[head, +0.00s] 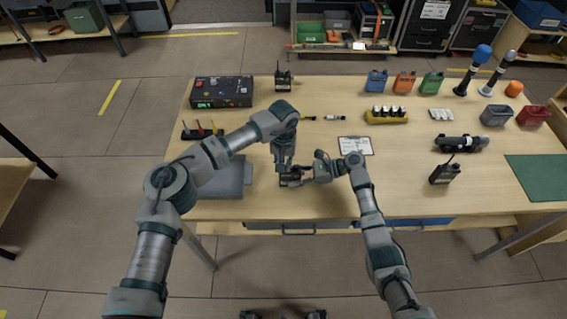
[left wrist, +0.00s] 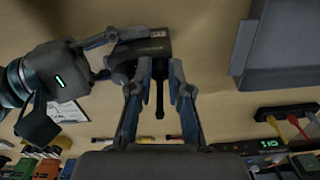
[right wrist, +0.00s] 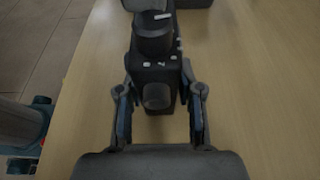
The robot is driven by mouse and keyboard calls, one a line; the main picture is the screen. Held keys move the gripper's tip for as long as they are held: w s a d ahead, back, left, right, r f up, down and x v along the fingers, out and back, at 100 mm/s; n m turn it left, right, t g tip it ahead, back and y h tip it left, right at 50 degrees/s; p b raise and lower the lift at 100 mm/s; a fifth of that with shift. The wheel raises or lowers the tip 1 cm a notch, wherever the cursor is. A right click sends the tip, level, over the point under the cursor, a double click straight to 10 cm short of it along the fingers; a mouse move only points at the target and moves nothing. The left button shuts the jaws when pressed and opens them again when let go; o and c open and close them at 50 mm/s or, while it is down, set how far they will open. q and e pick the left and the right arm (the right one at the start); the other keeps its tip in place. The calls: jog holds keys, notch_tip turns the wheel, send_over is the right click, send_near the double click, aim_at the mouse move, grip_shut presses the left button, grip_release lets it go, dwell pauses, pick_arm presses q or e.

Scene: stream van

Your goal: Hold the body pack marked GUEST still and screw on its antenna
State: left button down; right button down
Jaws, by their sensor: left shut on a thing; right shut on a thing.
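The dark body pack (head: 291,180) is near the table's front edge, partly hidden by both grippers. In the left wrist view the pack (left wrist: 152,46) shows small green lettering too small to read. My right gripper (head: 309,175) comes in from the right and is shut on the pack, one finger on each side in the right wrist view (right wrist: 158,88). My left gripper (head: 284,168) reaches down from above. It is shut on the thin black antenna (left wrist: 160,100), which runs between its fingers over the pack. The joint between antenna and pack is hidden.
A grey case (head: 234,178) lies left of the pack, and a white card (head: 356,146) to the right. Other packs with antennas stand at the back (head: 283,80) and right (head: 445,171). A black control box (head: 222,91) is at back left.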

pick_arm(q)
jog(key=m, duration=0.4)
jog(key=c, duration=1)
grip_release()
notch_tip(320, 180, up, 12)
jog(key=shift+w+f, duration=0.1)
jog(key=shift+w, duration=0.05)
pick_arm(e)
jog(key=c, duration=0.7)
grip_release()
jog(key=shift+d, duration=0.1)
